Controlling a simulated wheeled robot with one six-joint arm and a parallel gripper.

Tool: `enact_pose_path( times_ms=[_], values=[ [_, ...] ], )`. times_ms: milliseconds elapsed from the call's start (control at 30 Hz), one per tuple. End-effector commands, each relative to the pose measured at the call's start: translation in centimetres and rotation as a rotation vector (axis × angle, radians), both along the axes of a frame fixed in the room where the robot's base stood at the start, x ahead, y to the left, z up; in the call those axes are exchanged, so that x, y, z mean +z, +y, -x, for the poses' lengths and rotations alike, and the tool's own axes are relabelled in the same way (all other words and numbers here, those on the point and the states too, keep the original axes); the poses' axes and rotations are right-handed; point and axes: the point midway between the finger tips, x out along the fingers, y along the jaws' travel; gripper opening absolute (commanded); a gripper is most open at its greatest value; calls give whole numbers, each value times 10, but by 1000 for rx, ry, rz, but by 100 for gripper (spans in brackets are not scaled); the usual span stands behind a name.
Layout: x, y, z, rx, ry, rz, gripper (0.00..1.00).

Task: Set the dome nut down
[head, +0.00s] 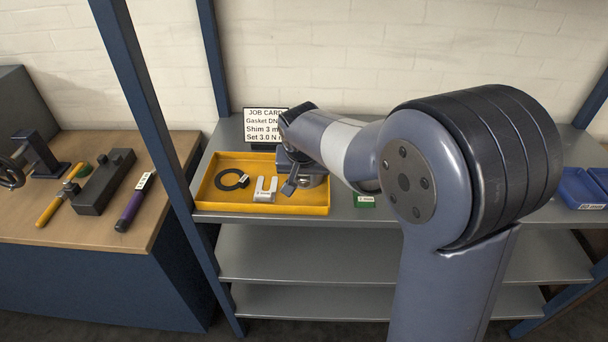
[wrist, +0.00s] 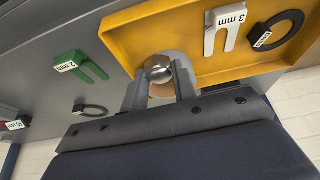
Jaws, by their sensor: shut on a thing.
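My gripper (wrist: 160,84) is shut on the dome nut (wrist: 158,68), a shiny rounded metal piece between the two fingers in the wrist view. The gripper is over the edge of the yellow tray (wrist: 125,42). In the head view my gripper (head: 289,187) is at the right end of the yellow tray (head: 225,204), and my arm hides the nut there. A grey 3 mm shim (head: 265,190) and a black gasket ring (head: 232,180) lie in the tray. Whether the nut touches the tray floor I cannot tell.
A job card (head: 265,127) stands behind the tray. A green 2 mm shim (wrist: 80,66) and a black ring (wrist: 90,111) lie on the shelf outside the tray. Blue bins (head: 580,188) stand at the far right. A wooden bench (head: 85,215) with tools is at left.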

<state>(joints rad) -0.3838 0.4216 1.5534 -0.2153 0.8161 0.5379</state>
Motion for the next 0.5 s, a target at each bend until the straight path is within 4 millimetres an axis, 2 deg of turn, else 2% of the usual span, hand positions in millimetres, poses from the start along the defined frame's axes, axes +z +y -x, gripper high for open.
enact_pose_path(
  times_ms=[167,500],
  values=[
    [-9,0,0,0,-1,0,4],
    [-42,0,0,0,0,0,4]
  ],
)
